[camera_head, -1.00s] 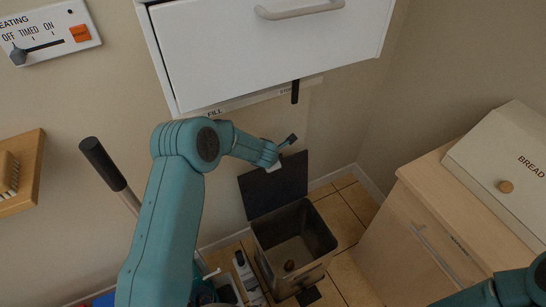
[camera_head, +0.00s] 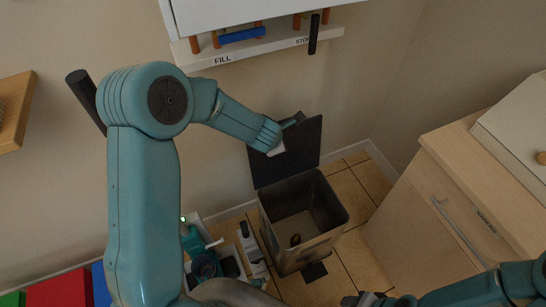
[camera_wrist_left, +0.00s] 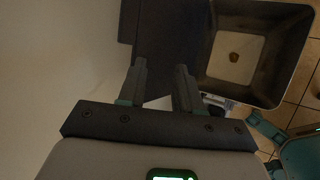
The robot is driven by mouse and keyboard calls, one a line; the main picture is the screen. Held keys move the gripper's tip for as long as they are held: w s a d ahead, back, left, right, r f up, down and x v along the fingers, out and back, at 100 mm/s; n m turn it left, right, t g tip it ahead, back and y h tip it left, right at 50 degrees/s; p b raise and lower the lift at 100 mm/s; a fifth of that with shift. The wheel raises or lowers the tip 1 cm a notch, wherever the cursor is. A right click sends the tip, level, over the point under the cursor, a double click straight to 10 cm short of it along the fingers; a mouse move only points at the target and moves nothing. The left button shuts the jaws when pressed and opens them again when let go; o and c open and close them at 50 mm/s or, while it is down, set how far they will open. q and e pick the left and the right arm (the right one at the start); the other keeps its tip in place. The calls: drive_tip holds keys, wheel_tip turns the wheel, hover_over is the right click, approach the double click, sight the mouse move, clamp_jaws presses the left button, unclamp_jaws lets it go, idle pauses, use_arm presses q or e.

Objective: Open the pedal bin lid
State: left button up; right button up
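The pedal bin (camera_head: 322,240) stands on the floor by the wall, and its pedal (camera_head: 314,272) shows at the front. Its dark lid (camera_head: 305,155) stands up, tilted back toward the wall, so the bin is open and a small brown thing (camera_head: 296,240) shows inside. In the left wrist view the lid (camera_wrist_left: 170,40) lies beyond the fingers and the open bin (camera_wrist_left: 290,90) is at right. My left gripper (camera_wrist_left: 160,84) has its fingers apart, close to the lid; contact is unclear. My right gripper (camera_head: 362,299) is at the bottom edge, its fingers unclear.
A white unit with a shelf (camera_head: 265,41) marked FILL hangs above the bin. A wooden cabinet (camera_head: 440,215) with a bread box (camera_head: 520,125) stands at right. Tiles right of the bin are clear.

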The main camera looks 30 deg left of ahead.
use_arm(q)
drive_tip(key=shift+s+d+b, duration=0.2)
drive_tip(key=shift+s+b, duration=0.1)
drive_tip(key=shift+s, duration=0.6)
drive_tip(key=shift+s+d+b, duration=0.2)
drive_tip(key=shift+s+b, duration=0.1)
drive_tip(key=shift+s, duration=0.6)
use_arm(e)
drive_tip(key=shift+f, duration=1.1)
use_arm(q)
drive_tip(key=s+d+f+m+g+h, duration=0.3)
drive_tip(key=s+d+f+m, duration=0.5)
drive_tip(key=s+m, duration=0.45)
drive_tip(key=s+d+f+m+g+h, duration=0.35)
drive_tip(key=s+d+f+m, duration=0.25)
drive_tip(key=s+f+m, duration=0.6)
wheel_tip(320, 180, up, 11)
drive_tip(key=p, duration=0.9)
drive_tip(key=shift+f+m+y+p, duration=0.15)
drive_tip(key=shift+m+y+p, duration=0.2)
drive_tip(key=shift+y, duration=0.1)
use_arm(e)
wheel_tip(320, 180, up, 10)
drive_tip(key=shift+f, duration=0.15)
